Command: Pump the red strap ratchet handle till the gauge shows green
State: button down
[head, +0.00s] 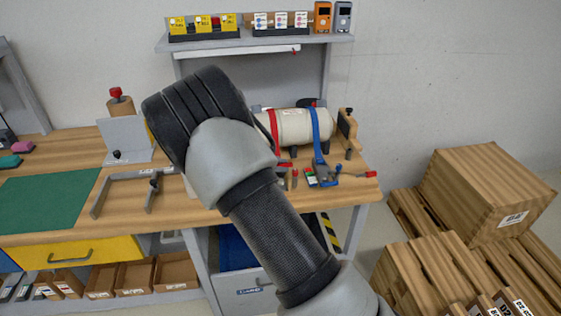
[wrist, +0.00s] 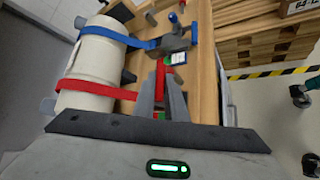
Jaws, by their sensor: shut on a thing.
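A cream cylinder (head: 292,126) lies on the bench with a red strap (head: 273,130) and a blue strap (head: 315,128) around it. In the wrist view the red strap (wrist: 95,89) runs to a ratchet with a red handle (wrist: 161,85). My gripper (wrist: 162,80) is shut on that red handle, one grey finger on each side. A small red and green patch (wrist: 158,115) shows low between the fingers; I cannot read it as a gauge. In the head view my arm hides the gripper and most of the red ratchet.
The blue ratchet (wrist: 174,42) sits close beside my fingers, with a small gauge panel (wrist: 179,58) next to it. A wooden end stop (head: 347,130) stands right of the cylinder. A shelf (head: 255,41) hangs above.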

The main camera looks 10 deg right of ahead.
jog(key=shift+w+r, duration=0.85)
jog(key=shift+w, duration=0.3)
jog(key=shift+w+r, duration=0.85)
jog(key=shift+w, duration=0.25)
jog(key=c, duration=2.1)
grip_release()
jog(key=b+v, duration=0.1)
jog(key=v, duration=1.6)
jog(key=shift+s+a+r, duration=0.1)
jog(key=shift+a, duration=0.05)
